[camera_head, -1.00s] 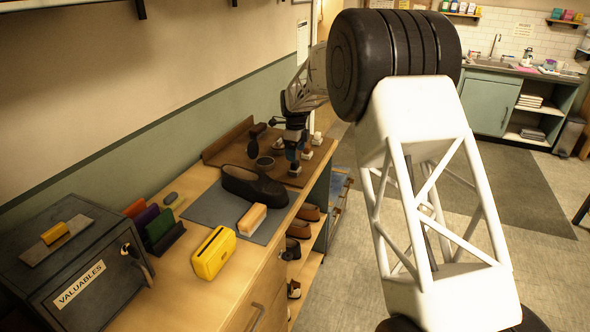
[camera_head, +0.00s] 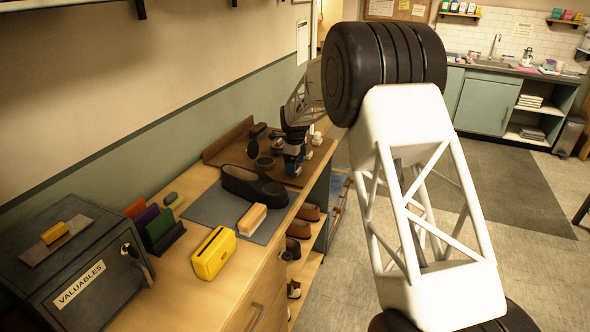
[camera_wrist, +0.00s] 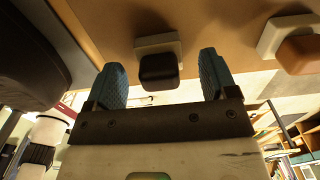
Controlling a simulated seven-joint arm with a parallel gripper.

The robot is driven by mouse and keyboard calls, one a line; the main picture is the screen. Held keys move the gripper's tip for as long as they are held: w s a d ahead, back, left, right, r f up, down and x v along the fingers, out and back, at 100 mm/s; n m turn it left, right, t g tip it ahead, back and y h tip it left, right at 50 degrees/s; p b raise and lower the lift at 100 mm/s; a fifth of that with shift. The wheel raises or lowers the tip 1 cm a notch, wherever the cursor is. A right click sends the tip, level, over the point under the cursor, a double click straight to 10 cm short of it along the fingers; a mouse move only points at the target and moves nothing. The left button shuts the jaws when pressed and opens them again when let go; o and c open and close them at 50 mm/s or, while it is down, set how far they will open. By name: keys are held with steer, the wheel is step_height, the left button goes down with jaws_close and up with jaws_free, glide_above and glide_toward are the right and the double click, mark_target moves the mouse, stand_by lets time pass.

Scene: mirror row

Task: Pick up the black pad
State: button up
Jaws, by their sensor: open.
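In the wrist view, the black pad (camera_wrist: 158,71) is a dark rounded block on a pale square base (camera_wrist: 158,44). It shows between my two blue fingertips, a little beyond them. My gripper (camera_wrist: 168,78) is open with nothing between its fingers that I can see held. In the head view, my gripper (camera_head: 293,164) is low over the brown board at the far end of the bench. I cannot pick out the black pad surely there, as my gripper covers part of that area.
A brown pad (camera_wrist: 300,53) on a pale base stands right of the black one. The brown board (camera_head: 228,149) carries several small dark items. A dark shoe (camera_head: 253,187) lies on a grey mat (camera_head: 205,207). A yellow box (camera_head: 213,254) and a safe (camera_head: 75,262) stand nearer.

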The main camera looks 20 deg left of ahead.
steer(key=shift+f, duration=0.75)
steer(key=shift+c, duration=0.2)
steer(key=c, duration=1)
steer(key=shift+c, duration=0.2)
steer(key=shift+r, duration=0.1)
steer(key=shift+r, duration=1.75)
steer(key=s+d+r, duration=0.1)
steer(key=s+d, duration=0.7)
steer(key=s, duration=0.5)
steer(key=shift+s+d+r, duration=0.2)
steer(key=shift+d, duration=0.15)
